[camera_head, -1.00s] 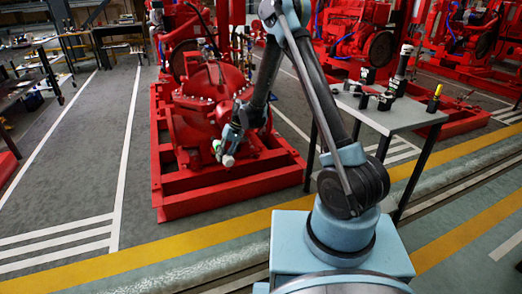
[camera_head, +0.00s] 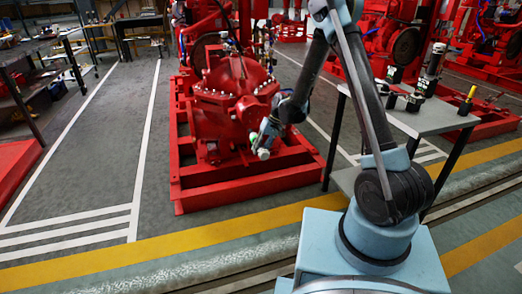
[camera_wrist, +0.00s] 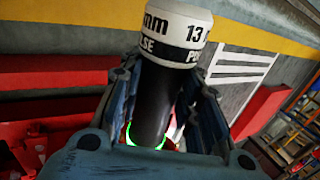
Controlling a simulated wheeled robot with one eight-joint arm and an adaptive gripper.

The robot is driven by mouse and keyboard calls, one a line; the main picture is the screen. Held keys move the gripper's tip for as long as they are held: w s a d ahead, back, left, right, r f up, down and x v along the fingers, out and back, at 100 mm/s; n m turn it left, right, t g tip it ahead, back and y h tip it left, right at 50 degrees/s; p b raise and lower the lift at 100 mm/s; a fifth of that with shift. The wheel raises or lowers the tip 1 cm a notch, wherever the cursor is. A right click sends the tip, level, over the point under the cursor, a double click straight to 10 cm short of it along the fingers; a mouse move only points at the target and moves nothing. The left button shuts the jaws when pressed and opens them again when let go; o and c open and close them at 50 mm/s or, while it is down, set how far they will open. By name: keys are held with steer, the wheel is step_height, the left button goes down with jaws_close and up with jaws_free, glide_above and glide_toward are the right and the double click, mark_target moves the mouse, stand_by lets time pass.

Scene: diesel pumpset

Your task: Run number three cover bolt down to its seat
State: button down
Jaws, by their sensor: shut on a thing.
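The red pump (camera_head: 228,125) stands on a red base frame, with a row of small pale bolts (camera_head: 238,94) along its cover flange. I cannot tell which bolt is number three. My gripper (camera_head: 266,138) is at the right front of the pump casing; whether it touches is unclear. It is shut on a black cylindrical tool (camera_wrist: 160,95) with a white band marked "13" and "mm", and "PULSE" below. In the head view only the tool's white end (camera_head: 263,154) shows clearly, pointing down toward the front. A green ring glows near the tool's far end in the wrist view; the tip is hidden.
A grey side table (camera_head: 425,118) with several small black items and a yellow-topped one stands right of the pump, behind my arm. The red base frame (camera_head: 245,187) juts forward below my gripper. Grey floor left of the pump is clear.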

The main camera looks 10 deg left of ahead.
steer(key=shift+w+a, duration=0.6)
steer(key=shift+w, duration=0.4)
steer(key=shift+w+a, duration=0.6)
steer(key=shift+w, duration=0.35)
steer(key=shift+w+a+r, duration=0.1)
steer(key=shift+w+a, duration=0.3)
steer(key=shift+w, duration=0.15)
stand_by(3.2)
steer(key=shift+s+d, duration=0.1)
